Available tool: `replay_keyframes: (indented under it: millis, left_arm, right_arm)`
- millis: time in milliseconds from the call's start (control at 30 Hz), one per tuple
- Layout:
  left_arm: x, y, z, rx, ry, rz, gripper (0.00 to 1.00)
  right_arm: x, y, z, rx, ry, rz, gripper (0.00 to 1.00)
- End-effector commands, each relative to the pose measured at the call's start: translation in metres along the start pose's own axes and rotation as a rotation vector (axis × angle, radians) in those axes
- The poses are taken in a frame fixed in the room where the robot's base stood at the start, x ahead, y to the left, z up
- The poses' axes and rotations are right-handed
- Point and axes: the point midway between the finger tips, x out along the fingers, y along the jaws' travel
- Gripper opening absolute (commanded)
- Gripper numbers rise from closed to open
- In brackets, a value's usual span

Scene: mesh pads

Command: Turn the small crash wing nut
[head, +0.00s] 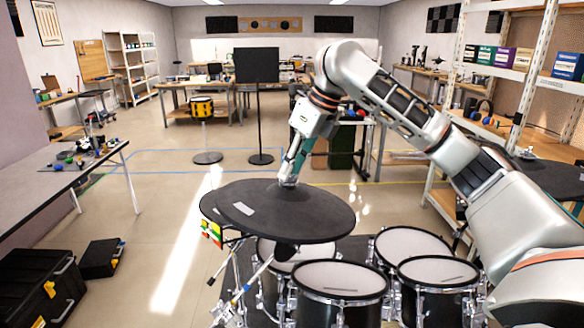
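A large dark crash pad (320,222) lies nearly level in the middle of the head view. My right gripper (289,181) comes down from above, with its fingertips at the pad's centre. The small wing nut cannot be made out; the fingertips cover the spot at the pad's centre. The fingers look close together, but I cannot tell whether they are shut on anything. My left gripper is not in view.
A second dark pad (213,213) overlaps the crash pad's left side. Several white-headed drums (339,277) stand below and to the right. A grey table (30,192) and black cases (40,285) are at left. Open floor (170,215) lies between.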

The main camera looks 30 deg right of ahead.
Motion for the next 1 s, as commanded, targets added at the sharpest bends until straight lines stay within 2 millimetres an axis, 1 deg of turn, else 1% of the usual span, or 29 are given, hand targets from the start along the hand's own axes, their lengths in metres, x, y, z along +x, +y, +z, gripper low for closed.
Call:
replay_keyframes:
  millis: [167, 200, 267, 300, 700, 867, 1000]
  left_arm:
    - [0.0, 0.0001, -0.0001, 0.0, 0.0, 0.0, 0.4]
    - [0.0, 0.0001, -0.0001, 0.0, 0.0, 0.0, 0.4]
    - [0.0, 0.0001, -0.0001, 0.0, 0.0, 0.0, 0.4]
    - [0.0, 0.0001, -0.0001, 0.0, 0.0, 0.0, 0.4]
    - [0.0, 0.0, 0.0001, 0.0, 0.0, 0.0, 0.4]
    - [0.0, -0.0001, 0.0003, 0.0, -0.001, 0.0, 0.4]
    - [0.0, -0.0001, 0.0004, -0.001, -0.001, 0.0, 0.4]
  right_arm:
    - [0.0003, 0.0002, 0.0001, 0.0, 0.0, 0.0, 0.23]
    - [0.0003, 0.0002, 0.0001, 0.0, 0.0, 0.0, 0.2]
    - [0.0003, 0.0002, 0.0001, 0.0, 0.0, 0.0, 0.05]
    - [0.0003, 0.0002, 0.0001, 0.0, 0.0, 0.0, 0.0]
    - [0.0002, 0.0003, 0.0, 0.026, 0.001, -0.012, 0.0]
    - [-0.0001, 0.001, 0.0001, 0.092, 0.001, -0.038, 0.0]
    - [-0.0002, 0.0017, 0.0003, 0.184, 0.0, -0.076, 0.0]
